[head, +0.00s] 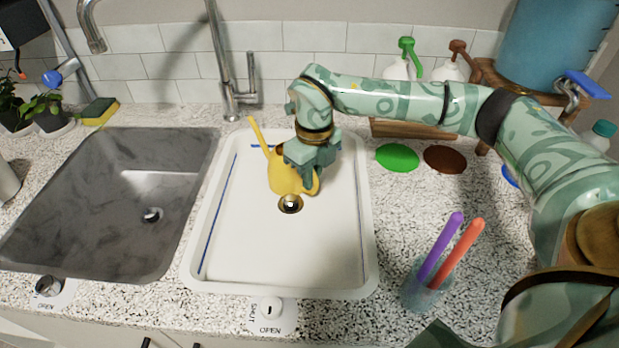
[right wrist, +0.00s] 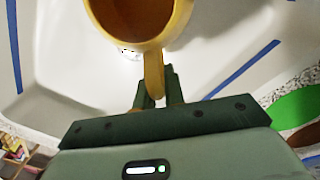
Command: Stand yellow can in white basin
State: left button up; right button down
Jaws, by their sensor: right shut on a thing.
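The yellow can (head: 284,179), a watering can with a long spout, is inside the white basin (head: 225,262), near its drain. Its spout points up and to the left in the head view. My right gripper (head: 310,176) is shut on the can's handle from above. In the right wrist view, the handle of the yellow can (right wrist: 153,75) sits between the fingers of the right gripper (right wrist: 160,95), with the can's open top beyond. The can looks about upright; I cannot tell whether its bottom touches the basin floor. My left gripper is not in view.
A grey basin (head: 120,240) lies to the left, with a tap (head: 229,75) behind. A cup with purple and orange sticks (head: 422,288) stands right of the white basin. Green (head: 397,158) and brown (head: 445,159) discs lie behind it. A knob (head: 271,308) sits in front.

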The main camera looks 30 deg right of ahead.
jog(key=shift+r, duration=0.1)
jog(key=c, duration=1.5)
grip_release()
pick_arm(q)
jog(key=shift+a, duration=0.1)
